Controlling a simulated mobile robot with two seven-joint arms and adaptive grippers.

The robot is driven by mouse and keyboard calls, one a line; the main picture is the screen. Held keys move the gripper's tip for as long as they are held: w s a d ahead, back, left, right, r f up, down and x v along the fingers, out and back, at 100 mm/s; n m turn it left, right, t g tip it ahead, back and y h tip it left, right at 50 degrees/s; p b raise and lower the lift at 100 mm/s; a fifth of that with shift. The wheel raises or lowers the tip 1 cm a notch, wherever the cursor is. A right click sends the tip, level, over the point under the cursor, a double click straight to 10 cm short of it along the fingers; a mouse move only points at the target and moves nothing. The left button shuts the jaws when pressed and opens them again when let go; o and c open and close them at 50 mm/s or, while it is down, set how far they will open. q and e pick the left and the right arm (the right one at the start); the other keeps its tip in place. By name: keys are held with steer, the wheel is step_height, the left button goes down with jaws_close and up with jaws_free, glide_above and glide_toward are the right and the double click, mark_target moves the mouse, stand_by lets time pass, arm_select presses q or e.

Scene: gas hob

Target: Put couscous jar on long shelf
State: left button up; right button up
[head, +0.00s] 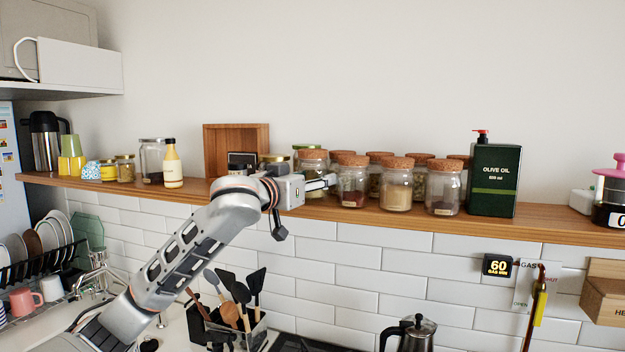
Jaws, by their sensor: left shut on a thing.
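The long wooden shelf (290,212) runs along the wall and carries several cork-lidded glass jars. My left gripper (326,183) reaches in from the left at shelf height, its finger across the front of a cork-lidded jar (313,156). It appears shut on this jar, whose lower part and contents are mostly hidden. I cannot tell whether its base touches the shelf. Just to the right stand a jar with dark red contents (352,184) and one with pale grains (397,188). I cannot read which label says couscous. My right gripper is not in view.
A green olive oil bottle (495,180) stands farther right. A wooden box (236,148) is behind my arm. Shelf gaps show beside the bottle and left of the box.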

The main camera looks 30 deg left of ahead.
arm_select(q)
steer(key=shift+f, duration=0.45)
steer(key=o, duration=1.5)
steer(key=shift+f, duration=0.1)
